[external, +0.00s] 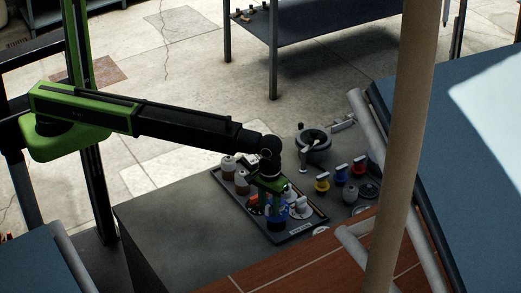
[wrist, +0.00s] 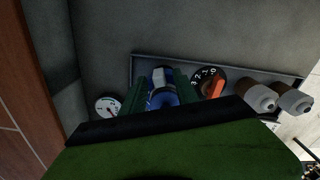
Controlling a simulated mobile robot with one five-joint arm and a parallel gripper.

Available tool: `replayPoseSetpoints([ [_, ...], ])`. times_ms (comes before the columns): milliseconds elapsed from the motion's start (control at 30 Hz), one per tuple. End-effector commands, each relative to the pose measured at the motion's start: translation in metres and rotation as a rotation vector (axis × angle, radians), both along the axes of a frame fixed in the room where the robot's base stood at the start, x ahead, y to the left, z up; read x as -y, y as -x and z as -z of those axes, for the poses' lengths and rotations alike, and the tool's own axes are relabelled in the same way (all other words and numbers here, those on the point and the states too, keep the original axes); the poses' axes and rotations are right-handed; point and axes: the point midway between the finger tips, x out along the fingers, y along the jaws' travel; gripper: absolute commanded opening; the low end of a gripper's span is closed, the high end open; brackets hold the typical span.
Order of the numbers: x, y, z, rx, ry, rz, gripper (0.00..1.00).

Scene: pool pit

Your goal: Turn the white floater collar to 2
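My gripper (external: 272,203) points down over the dark tray (external: 291,236). In the wrist view its two green fingers (wrist: 164,92) stand on either side of a blue round piece (wrist: 163,97) with a pale top. Whether they touch it is unclear. A white piece (external: 301,207) stands on the tray just right of my gripper in the external view; it may be the white floater. A black dial (wrist: 208,80) with numbers and an orange-red pointer (wrist: 217,88) sits right of the fingers in the wrist view. No collar setting on the white piece is readable.
Two brown-and-white bottles (wrist: 268,97) stand at one tray end. A white marked dial (wrist: 107,106) lies at the other. Yellow (external: 322,182), blue (external: 341,174) and red (external: 359,166) valves and a dark round pot (external: 313,145) stand right of the tray. The grey top left of it is clear.

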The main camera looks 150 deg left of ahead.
Motion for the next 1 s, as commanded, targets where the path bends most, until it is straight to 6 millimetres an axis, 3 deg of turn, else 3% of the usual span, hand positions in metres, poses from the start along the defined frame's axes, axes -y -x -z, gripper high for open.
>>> replayPoseSetpoints([
  [167,0.0000,0.0000,-0.0015,0.000,0.000,0.000,0.36],
  [433,0.0000,0.0000,-0.0015,0.000,0.000,0.000,0.01],
  [1000,0.0009,0.0029,-0.0014,0.000,0.000,0.060,0.00],
])
